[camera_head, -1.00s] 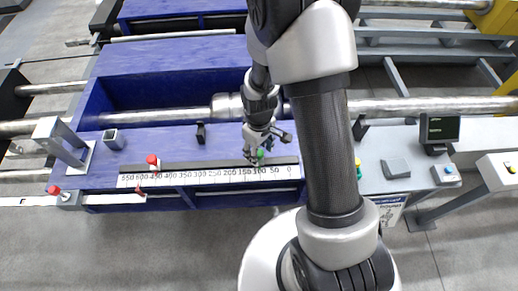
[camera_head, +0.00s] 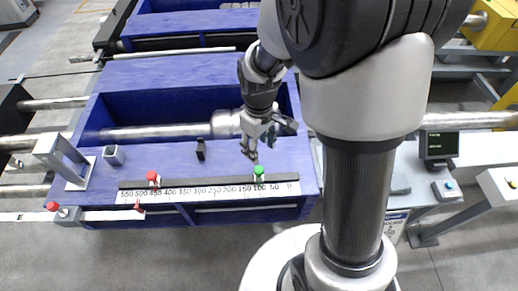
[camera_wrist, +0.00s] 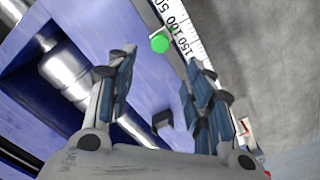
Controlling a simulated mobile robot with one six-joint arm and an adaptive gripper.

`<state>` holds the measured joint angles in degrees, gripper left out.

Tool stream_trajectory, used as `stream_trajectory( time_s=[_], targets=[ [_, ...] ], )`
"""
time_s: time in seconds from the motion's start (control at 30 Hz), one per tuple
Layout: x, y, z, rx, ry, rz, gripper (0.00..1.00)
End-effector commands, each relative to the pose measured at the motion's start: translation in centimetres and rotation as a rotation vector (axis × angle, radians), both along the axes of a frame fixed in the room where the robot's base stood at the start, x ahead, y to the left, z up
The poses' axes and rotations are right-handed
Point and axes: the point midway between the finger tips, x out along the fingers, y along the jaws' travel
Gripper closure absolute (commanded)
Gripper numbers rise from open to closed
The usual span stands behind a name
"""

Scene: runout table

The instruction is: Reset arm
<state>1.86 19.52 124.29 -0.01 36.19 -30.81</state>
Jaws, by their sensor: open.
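My gripper (camera_head: 262,150) hangs above the blue table (camera_head: 160,72), behind the ruler strip in the head view. Its jaws are open and nothing is between them. In the wrist view my gripper (camera_wrist: 160,95) shows two spread fingers with blue pads. A green knob (camera_head: 259,170) stands on the ruler near the 100 mark, just in front of my gripper and apart from it. The green knob (camera_wrist: 159,43) shows beyond the fingertips in the wrist view.
A red knob (camera_head: 152,176) stands farther left on the ruler (camera_head: 215,193). A small black block (camera_head: 201,150) and a grey cup (camera_head: 113,155) are on the table. A metal bar (camera_head: 160,132) lies in the recess. A small screen (camera_head: 440,145) stands at the right.

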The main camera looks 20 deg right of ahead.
Motion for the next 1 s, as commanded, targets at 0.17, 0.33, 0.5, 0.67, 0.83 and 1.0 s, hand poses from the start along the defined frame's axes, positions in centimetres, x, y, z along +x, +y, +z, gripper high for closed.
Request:
stream_trajectory(
  time_s=[0.17,0.33,0.5,0.67,0.83,1.0],
  targets=[
    [0.0,0.0,0.0,0.000,0.000,0.000,0.53],
    [0.0,0.0,0.0,0.000,0.000,0.000,0.53],
    [0.0,0.0,0.2,0.000,-0.004,-0.003,0.53],
    [-0.8,0.1,3.4,0.000,-0.049,-0.048,0.53],
    [-3.7,0.5,9.4,0.008,-0.141,-0.155,0.53],
    [-7.9,0.8,14.3,0.029,-0.233,-0.274,0.53]
  ],
)
